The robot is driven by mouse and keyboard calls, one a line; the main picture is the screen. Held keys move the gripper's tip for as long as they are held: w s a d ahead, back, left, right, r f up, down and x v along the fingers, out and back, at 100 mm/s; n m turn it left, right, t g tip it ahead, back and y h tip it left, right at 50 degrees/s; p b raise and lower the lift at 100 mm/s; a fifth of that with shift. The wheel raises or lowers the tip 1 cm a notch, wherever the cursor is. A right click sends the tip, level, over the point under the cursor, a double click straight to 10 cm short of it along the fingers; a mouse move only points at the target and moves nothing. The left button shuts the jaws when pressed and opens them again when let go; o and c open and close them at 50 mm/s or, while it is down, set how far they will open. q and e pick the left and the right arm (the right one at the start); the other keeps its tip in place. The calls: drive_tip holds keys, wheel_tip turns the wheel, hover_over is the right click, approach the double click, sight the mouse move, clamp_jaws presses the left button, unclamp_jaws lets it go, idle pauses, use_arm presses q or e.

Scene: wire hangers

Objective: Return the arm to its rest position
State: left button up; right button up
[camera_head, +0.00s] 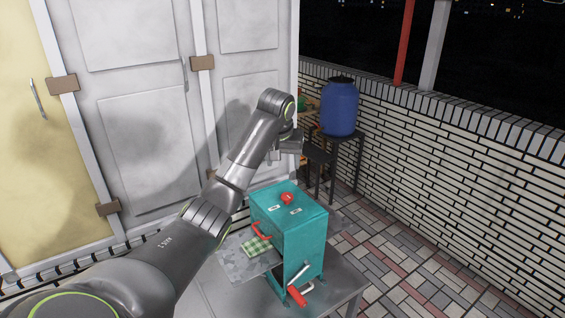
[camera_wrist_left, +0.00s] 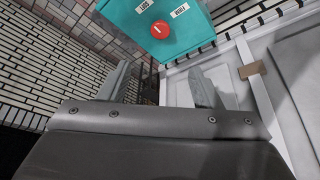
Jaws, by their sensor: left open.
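My left arm (camera_head: 240,165) reaches from the lower left across the head view, raised with its wrist bent at the top. My left gripper (camera_head: 303,148) is at its end, above and behind the teal metal box, and partly hard to make out against the dark stand. In the left wrist view, the two fingers of the left gripper (camera_wrist_left: 160,92) are spread apart with nothing between them. The teal box with a red knob (camera_wrist_left: 160,29) lies beyond the fingertips, apart from them. My right gripper is in neither view.
A blue barrel (camera_head: 339,107) sits on a dark stand behind. White doors (camera_head: 150,130) are left; a brick wall (camera_head: 460,150) is right.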

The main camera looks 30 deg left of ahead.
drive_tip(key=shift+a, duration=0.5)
